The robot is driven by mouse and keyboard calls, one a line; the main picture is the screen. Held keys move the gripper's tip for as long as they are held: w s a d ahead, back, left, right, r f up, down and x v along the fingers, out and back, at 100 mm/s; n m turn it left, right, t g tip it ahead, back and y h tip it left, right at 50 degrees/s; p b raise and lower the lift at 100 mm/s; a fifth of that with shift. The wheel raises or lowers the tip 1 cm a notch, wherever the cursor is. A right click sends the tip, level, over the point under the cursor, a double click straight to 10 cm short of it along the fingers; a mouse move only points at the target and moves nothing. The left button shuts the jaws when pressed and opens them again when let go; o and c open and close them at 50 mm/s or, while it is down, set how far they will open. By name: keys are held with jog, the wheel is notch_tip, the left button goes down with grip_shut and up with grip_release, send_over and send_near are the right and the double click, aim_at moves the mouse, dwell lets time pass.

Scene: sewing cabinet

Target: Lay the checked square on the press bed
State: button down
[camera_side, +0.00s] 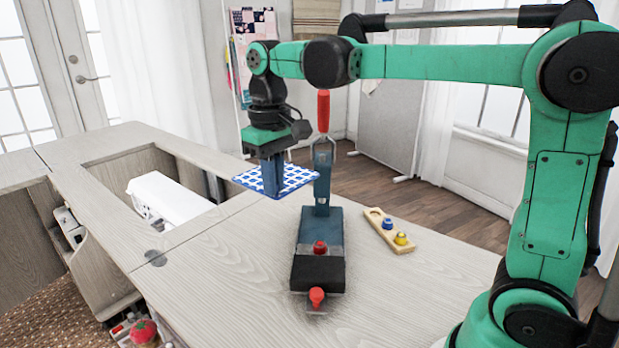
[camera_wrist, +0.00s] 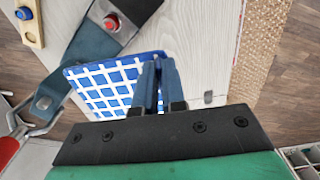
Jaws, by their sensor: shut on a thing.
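The checked square (camera_side: 300,176) is a flat blue and white piece, held roughly level in the air. My gripper (camera_side: 272,190) points down and is shut on it. In the wrist view the checked square (camera_wrist: 105,85) shows beside my closed fingers (camera_wrist: 155,80), which hide part of it. The press (camera_side: 320,250) is a dark blue device with a red-handled lever (camera_side: 323,112) standing up. The checked square is to the left of the press lever. I cannot clearly tell the bed from the rest of the base.
A wooden strip (camera_side: 388,230) with a blue and a yellow piece lies right of the press. A white sewing machine (camera_side: 165,198) sits in the cabinet's recess at left. The tabletop (camera_side: 215,265) left of the press is clear.

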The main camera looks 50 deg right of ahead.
notch_tip(320, 180, up, 3)
jog(key=shift+r, duration=0.2)
jog(key=m, duration=0.2)
jog(key=s+m, duration=0.1)
jog(key=m, duration=0.1)
jog(key=shift+s+a+m, duration=0.1)
jog(key=shift+m, duration=0.3)
jog(key=f+m, duration=0.2)
jog(key=f, duration=0.3)
jog(key=s+f+m, duration=0.1)
jog(key=f+m, duration=0.1)
jog(key=f, duration=0.3)
jog(key=f+m, duration=0.2)
jog(key=f, duration=0.4)
jog(key=shift+s+a, duration=0.1)
jog(key=shift+s, duration=0.2)
jog(key=shift+f, duration=0.4)
dwell(1.1)
jog(key=c, duration=0.9)
grip_release()
jog(key=shift+o, duration=0.2)
